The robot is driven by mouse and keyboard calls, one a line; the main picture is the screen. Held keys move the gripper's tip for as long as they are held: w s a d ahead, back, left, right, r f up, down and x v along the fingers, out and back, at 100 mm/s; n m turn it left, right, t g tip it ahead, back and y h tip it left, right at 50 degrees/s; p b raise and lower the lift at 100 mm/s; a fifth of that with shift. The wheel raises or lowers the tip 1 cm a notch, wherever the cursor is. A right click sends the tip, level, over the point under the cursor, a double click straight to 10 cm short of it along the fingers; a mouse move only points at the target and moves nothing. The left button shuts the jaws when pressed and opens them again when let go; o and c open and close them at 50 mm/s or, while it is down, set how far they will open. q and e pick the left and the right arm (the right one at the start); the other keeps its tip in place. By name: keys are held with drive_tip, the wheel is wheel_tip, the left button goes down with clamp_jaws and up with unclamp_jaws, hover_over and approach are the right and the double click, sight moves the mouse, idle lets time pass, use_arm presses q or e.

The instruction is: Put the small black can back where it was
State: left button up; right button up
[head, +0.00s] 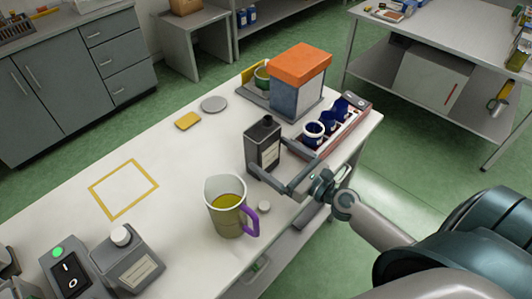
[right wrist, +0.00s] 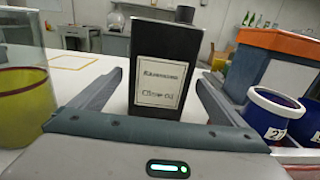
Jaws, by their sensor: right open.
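The small black can (head: 263,145) stands upright on the pale table, with a white label facing me and a dark cap. My right gripper (head: 268,163) is open, its two fingers on either side of the can. In the right wrist view the can (right wrist: 168,62) stands between the fingers, with a gap to each finger (right wrist: 160,78). A yellow rectangle outline (head: 103,206) is marked on the table to the left, and it is empty. My left gripper is not in view.
A measuring jug (head: 226,215) with yellow liquid and a purple handle stands just front-left of the can. A tray (head: 298,150) of blue cups and an orange-lidded box (head: 298,72) are behind right.

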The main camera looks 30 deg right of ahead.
drive_tip(key=b+v, duration=0.2)
drive_tip(key=v, duration=0.4)
drive_tip(key=shift+s+f+b, duration=0.1)
drive_tip(key=shift+f+b, duration=0.05)
drive_tip(key=shift+b, duration=0.15)
drive_tip(key=shift+s+d, duration=0.25)
drive_tip(key=shift+s, duration=0.4)
